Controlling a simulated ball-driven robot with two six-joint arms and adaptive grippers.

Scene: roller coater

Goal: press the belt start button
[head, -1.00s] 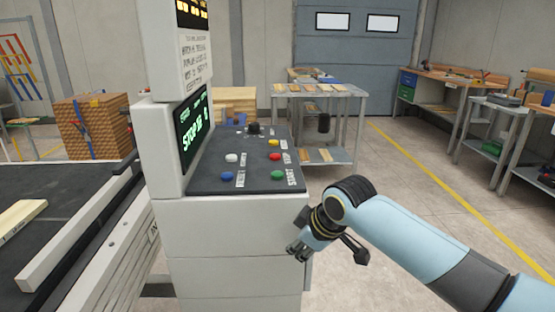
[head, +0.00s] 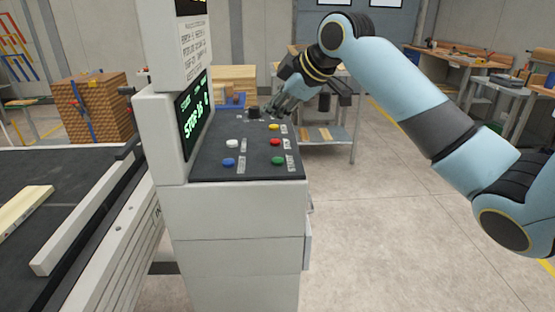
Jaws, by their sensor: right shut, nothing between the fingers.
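The control console's dark sloped panel (head: 252,150) carries several buttons. The green button (head: 278,161), with a START label beside it, is at the panel's near right. Behind it are a red button (head: 275,142) and a yellow button (head: 274,127); to the left are a white button (head: 232,143) and a blue button (head: 229,162). A green-lit screen (head: 192,117) stands at the panel's left and shows a STOP word. My right gripper (head: 274,110) is shut and empty, above the panel's far end, beyond the green button. My left gripper is out of view.
A belt (head: 60,195) with a side rail (head: 92,213) and a wooden board (head: 24,209) lies left of the console. Stacked wood (head: 97,108) stands behind it. Workbenches line the back right. The floor right of the console is clear.

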